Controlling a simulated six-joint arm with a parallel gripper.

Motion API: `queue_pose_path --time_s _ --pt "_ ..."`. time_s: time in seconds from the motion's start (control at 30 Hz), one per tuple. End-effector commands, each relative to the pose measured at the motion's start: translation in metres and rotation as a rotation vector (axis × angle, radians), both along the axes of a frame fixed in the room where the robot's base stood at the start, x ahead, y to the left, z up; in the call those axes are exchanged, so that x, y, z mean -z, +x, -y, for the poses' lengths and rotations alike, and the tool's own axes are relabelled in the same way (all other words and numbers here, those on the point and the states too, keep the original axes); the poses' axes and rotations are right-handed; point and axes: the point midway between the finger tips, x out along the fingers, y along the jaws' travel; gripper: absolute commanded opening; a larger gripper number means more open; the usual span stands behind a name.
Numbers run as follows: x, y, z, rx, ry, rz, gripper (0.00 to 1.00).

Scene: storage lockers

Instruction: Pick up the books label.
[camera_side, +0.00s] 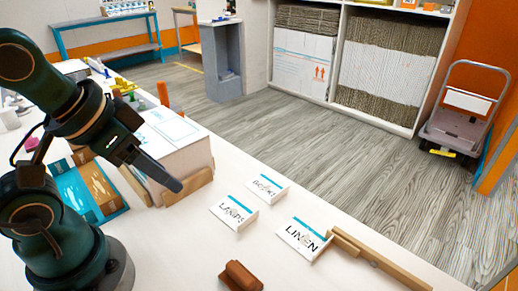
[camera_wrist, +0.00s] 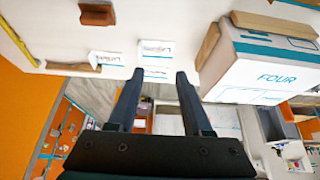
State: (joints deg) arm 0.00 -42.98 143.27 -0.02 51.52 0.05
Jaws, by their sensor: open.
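The books label (camera_side: 266,190) is a small white card with a blue strip, lying on the white table near its far edge. The lamps label (camera_side: 234,212) lies beside it, nearer the arm, and the linen label (camera_side: 303,238) lies to the right. My gripper (camera_side: 176,186) is open and empty, left of the labels and above the table. In the wrist view two labels line up ahead of the open fingers (camera_wrist: 159,72): the lamps label (camera_wrist: 157,47) and, nearer the fingers, likely the books label (camera_wrist: 156,73). The linen label (camera_wrist: 104,58) is to the left.
A large white box (camera_side: 178,145) with a wooden bookend (camera_side: 188,188) stands left of the labels. A wooden strip (camera_side: 375,262) lies right of the linen label. A brown block (camera_side: 240,275) sits at the front.

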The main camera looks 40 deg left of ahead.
Motion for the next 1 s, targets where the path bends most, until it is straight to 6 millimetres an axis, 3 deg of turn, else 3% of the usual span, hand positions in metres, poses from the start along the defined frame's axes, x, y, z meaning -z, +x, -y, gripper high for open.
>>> queue_pose_path --time_s 0.37,0.5,0.7,0.87,1.0 --pt "-0.001 0.002 -0.001 -0.021 -0.009 0.008 0.42" --pt "-0.025 0.028 -0.007 -0.082 -0.01 0.101 0.42" --pt "-0.041 0.079 -0.008 -0.116 -0.001 0.136 0.42" --pt "-0.039 0.124 -0.002 -0.12 0.009 0.135 0.42" --pt "-0.022 0.162 0.008 -0.106 0.022 0.114 0.42"
